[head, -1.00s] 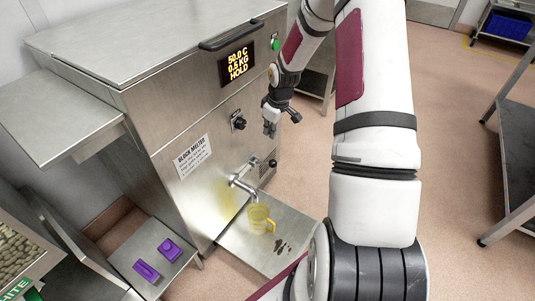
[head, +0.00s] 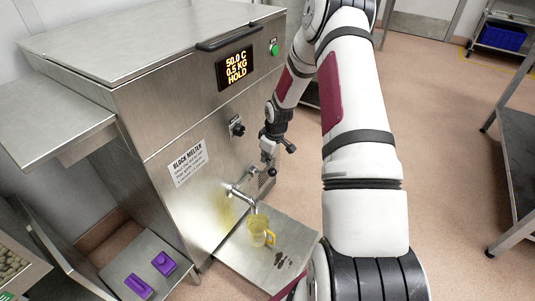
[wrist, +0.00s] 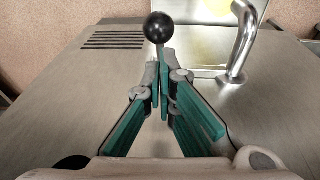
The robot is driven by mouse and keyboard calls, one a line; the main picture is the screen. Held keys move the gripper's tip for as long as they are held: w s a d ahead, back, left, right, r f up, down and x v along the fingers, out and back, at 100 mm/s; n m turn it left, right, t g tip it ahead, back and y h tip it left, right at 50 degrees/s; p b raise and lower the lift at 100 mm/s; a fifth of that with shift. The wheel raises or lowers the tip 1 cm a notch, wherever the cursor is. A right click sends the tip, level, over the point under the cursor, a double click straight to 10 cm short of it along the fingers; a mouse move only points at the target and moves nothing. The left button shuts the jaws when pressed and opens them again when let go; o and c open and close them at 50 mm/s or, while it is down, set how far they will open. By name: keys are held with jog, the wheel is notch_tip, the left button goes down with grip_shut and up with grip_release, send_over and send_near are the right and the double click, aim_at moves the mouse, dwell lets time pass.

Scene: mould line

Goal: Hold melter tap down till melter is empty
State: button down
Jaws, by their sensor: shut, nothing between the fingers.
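The steel block melter (head: 165,125) has a display (head: 236,67) reading 50.0 C, 0.5 KG, HOLD. Its tap (head: 241,191) juts from the lower front, and the tap's black ball knob (head: 272,171) is on a lever to the right. A yellow see-through jug (head: 260,238) stands below the spout. My gripper (head: 267,159) is shut and empty, just above the knob. In the wrist view, my fingertips (wrist: 163,82) point toward the black knob (wrist: 159,27), with the curved spout (wrist: 243,45) to the right. Whether they touch the knob is unclear.
A drip shelf (head: 235,262) with dark brown spots holds the jug. Two purple items (head: 151,276) lie on a lower shelf at left. A control knob (head: 237,128) and a green button (head: 274,49) stick out of the melter front. Open floor lies right of my arm.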

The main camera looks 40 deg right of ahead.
aim_at(264, 172)
jog(key=shift+s+d+f+b, duration=0.1)
jog(key=shift+d+f+b, duration=0.05)
jog(key=shift+f, duration=0.4)
jog(key=shift+s+d+f+b, duration=0.1)
jog(key=shift+f+b, duration=0.05)
jog(key=shift+f, duration=0.35)
jog(key=shift+s+d+f, duration=0.1)
jog(key=shift+s+f, duration=0.1)
